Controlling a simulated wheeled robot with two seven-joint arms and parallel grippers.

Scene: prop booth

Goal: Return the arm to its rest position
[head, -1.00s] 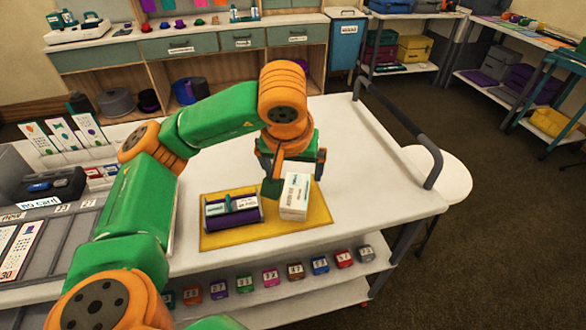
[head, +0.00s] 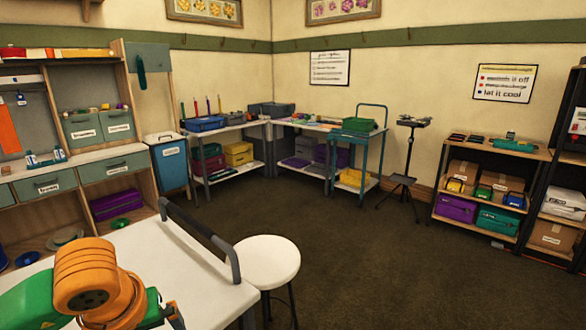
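My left arm (head: 92,283) comes in at the lower left over the white-topped cart (head: 185,268), with its orange and green wrist in view. Only a small part of the gripper shows at the bottom edge; its fingertips are cut off, so I cannot see whether it is open or holds anything. My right arm and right gripper are not in view. The yellow mat and the white box seen earlier on the cart are outside this view.
The cart's dark handle (head: 200,240) rises at its right end. A round white stool (head: 267,262) stands close beside it. Open brown carpet (head: 380,270) lies to the right. Shelves (head: 490,195), a tripod stand (head: 403,165) and a teal trolley (head: 360,160) stand farther back.

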